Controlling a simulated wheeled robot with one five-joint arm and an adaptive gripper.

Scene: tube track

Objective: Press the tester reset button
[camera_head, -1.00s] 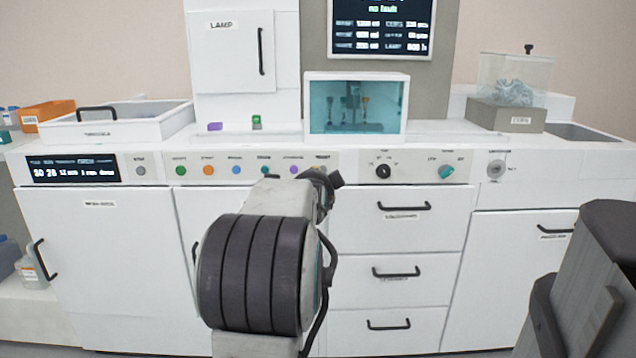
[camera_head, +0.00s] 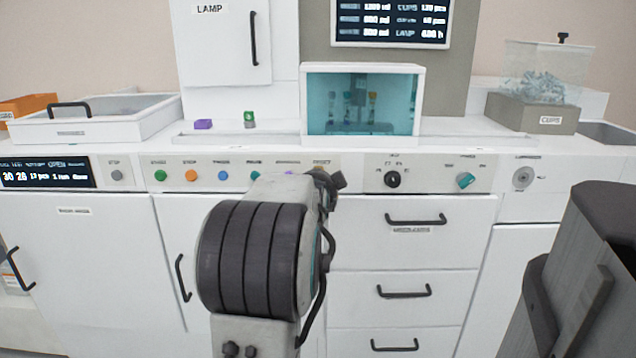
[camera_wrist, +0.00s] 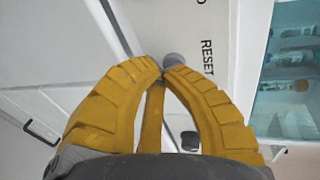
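In the wrist view a grey round button (camera_wrist: 176,60) sits on the white panel beside the printed word RESET (camera_wrist: 207,57). My gripper (camera_wrist: 162,72) has yellow ribbed fingers whose tips come together, with nothing seen held between them. The tips overlap the near edge of the button in the picture; I cannot tell whether they touch it. In the head view my arm covers the reset button and the gripper; only part of the label above shows.
The button row includes green (camera_head: 160,175), orange (camera_head: 191,175) and blue (camera_head: 223,175) buttons to the left. A black knob (camera_head: 392,179) and a teal knob (camera_head: 465,180) are to the right. A teal-windowed box (camera_head: 362,104) stands on the worktop above. Drawer handles (camera_head: 415,220) stick out below.

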